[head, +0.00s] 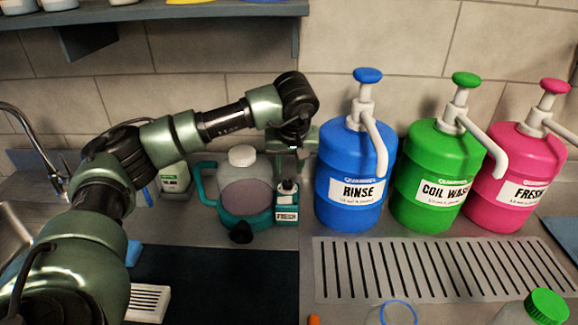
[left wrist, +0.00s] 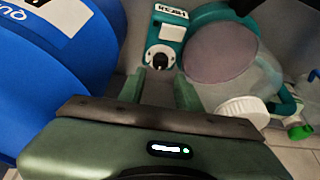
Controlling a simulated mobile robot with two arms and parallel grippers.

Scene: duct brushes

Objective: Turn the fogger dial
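The fogger (head: 245,197) is a teal unit with a clear tank, a white cap and a black nozzle at its front. It stands left of the blue RINSE jug. Its small teal control box with a "FRESH" label carries the dial (head: 287,186). In the left wrist view the dial (left wrist: 160,58) is a black knob on a pale round plate. My left gripper (head: 300,150) is above the box. Its two fingers (left wrist: 160,90) are open with nothing between them, pointing towards the dial and apart from it. My right gripper is not in view.
The blue RINSE jug (head: 352,180) stands close to the right of my gripper. Green (head: 432,175) and pink (head: 522,180) pump jugs stand further right. A slotted drain (head: 440,268) lies in front. A shelf (head: 150,12) hangs above, and a sink tap (head: 30,125) is at left.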

